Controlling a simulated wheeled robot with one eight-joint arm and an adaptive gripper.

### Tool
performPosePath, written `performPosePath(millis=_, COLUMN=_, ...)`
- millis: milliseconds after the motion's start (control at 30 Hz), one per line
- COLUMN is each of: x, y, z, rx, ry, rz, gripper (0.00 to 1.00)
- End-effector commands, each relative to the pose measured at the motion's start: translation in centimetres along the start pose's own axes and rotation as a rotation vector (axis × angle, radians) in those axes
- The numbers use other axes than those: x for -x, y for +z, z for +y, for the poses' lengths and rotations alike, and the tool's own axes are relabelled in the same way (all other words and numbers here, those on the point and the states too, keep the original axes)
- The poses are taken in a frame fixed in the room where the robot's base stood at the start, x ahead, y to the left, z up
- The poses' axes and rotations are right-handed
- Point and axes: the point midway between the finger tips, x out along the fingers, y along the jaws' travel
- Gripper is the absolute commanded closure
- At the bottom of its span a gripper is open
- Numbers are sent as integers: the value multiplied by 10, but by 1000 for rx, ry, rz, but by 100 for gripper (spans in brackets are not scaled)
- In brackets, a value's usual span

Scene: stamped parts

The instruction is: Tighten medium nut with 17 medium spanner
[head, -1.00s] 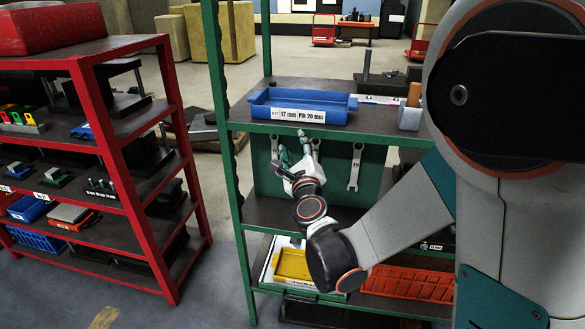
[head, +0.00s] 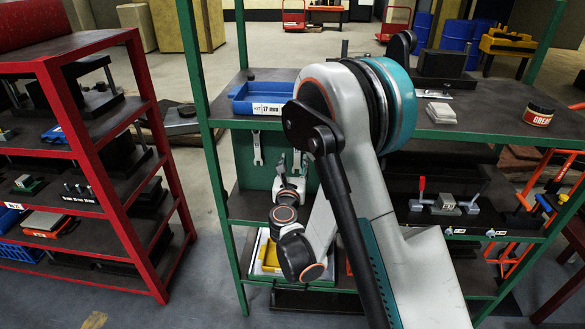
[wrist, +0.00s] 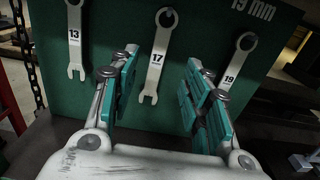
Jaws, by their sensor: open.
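A green panel (wrist: 215,25) holds hanging grey spanners marked 13, 17 and 19. The 17 spanner (wrist: 156,60) hangs in the middle, its open end downward. My gripper (wrist: 161,68) is open, with one teal-padded finger on each side of this spanner in the wrist view. The fingers do not visibly touch it. The 13 spanner (wrist: 75,45) is left of my gripper and the 19 spanner (wrist: 234,65) is behind the right finger. In the head view my gripper (head: 291,166) is small, in front of the panel (head: 243,165). I cannot make out a medium nut.
A yellow bin (head: 271,258) lies below. A red rack (head: 140,215) stands left. A grease tin (head: 540,113) and a clamp fixture (head: 446,204) are at right.

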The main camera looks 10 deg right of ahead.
Motion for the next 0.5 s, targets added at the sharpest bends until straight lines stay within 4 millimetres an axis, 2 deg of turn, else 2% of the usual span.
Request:
performPosePath(millis=300, x=-57, y=-3, z=0, rx=1, ry=-1, rz=0, gripper=56)
performPosePath(millis=500, x=-82, y=-2, z=0, rx=1, ry=1, rz=0, gripper=56)
